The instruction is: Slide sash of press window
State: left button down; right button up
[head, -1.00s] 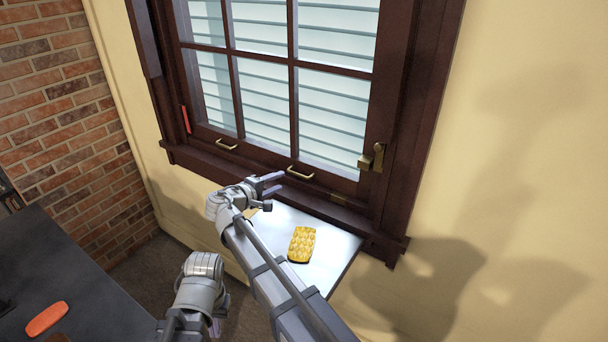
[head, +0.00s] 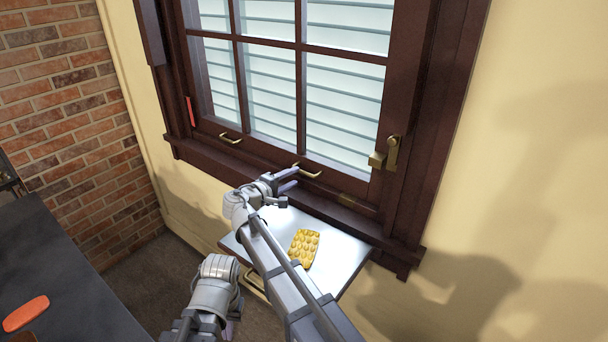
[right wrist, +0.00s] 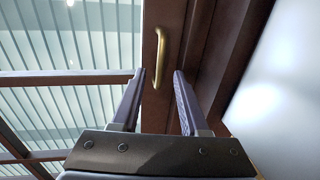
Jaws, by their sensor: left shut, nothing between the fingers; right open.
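The window sash (head: 265,152) has a dark wooden frame with glass panes and sits low in its frame. Its bottom rail carries a left brass handle (head: 231,139) and a right brass handle (head: 307,172). A brass latch (head: 385,157) is at the right side. My right gripper (head: 297,178) is open at the right handle. In the right wrist view, the lower end of that handle (right wrist: 161,57) appears between the fingertips of the right gripper (right wrist: 160,75); contact cannot be told. My left gripper (head: 228,328) is low in the head view, empty, shut and mostly hidden by its arm.
A white shelf (head: 346,268) below the sill holds a yellow bumpy pad (head: 304,248). A red strip (head: 191,111) is on the left window jamb. A dark table (head: 60,270) with an orange object (head: 26,313) stands at left. A brick wall (head: 60,120) lies beyond.

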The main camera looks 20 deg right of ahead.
aim_at(302, 173)
jog(key=b+x, duration=0.1)
jog(key=x, duration=0.5)
jog(key=shift+w+d+f, duration=0.1)
jog(key=shift+d, duration=0.05)
jog(key=shift+c, duration=0.2)
grip_shut()
dwell(1.1)
